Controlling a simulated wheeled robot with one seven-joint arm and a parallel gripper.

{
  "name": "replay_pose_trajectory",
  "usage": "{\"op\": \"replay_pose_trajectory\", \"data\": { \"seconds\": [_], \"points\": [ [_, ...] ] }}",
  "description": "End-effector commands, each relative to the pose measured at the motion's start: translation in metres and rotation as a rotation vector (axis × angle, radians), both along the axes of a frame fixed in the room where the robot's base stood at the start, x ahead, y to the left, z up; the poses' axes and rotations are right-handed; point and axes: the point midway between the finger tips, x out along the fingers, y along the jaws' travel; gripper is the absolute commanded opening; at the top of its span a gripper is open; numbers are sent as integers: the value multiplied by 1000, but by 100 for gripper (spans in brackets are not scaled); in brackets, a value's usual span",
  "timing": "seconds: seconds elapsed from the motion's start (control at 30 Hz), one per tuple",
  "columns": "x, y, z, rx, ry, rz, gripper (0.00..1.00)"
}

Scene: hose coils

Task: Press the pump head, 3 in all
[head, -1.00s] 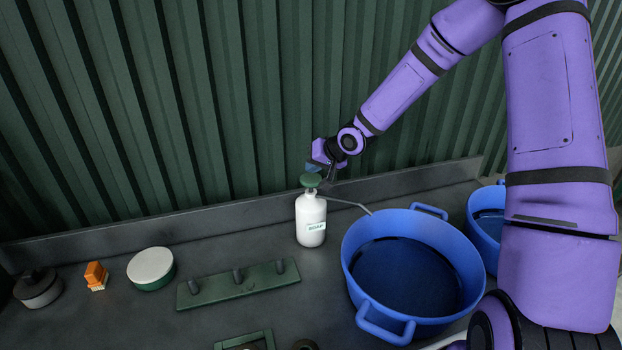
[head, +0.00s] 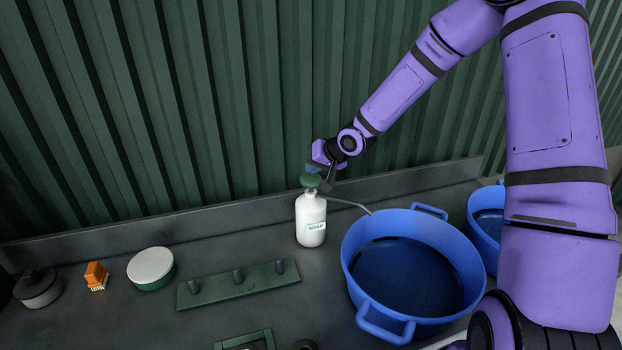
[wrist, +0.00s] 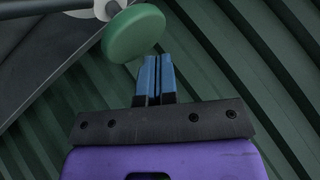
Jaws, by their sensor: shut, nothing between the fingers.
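The white soap bottle (head: 311,218) stands upright on the dark counter, with a green pump head (head: 311,181) on top and a thin spout reaching right toward a blue tub. The pump head also shows in the wrist view as a green disc (wrist: 133,33). My gripper (head: 313,169) is at the top of the bottle, just above and behind the pump head. In the wrist view its two blue fingers (wrist: 155,62) are together with nothing between them, their tips close to the disc's edge. I cannot tell whether they touch it.
A large blue tub (head: 355,255) with handles stands right of the bottle, a second blue tub (head: 472,212) beyond it. Left are a green peg rack (head: 210,293), a white-topped round tin (head: 151,268), an orange brush (head: 96,274) and a grey lidded pot (head: 38,288). A corrugated green wall rises behind.

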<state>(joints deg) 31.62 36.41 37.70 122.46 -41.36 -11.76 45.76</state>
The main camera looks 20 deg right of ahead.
Motion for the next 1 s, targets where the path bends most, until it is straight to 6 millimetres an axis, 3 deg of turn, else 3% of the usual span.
{"op": "replay_pose_trajectory", "data": {
  "seconds": [1.0],
  "points": [
    [0,0,-10,1,0,-1,0]
  ]
}}
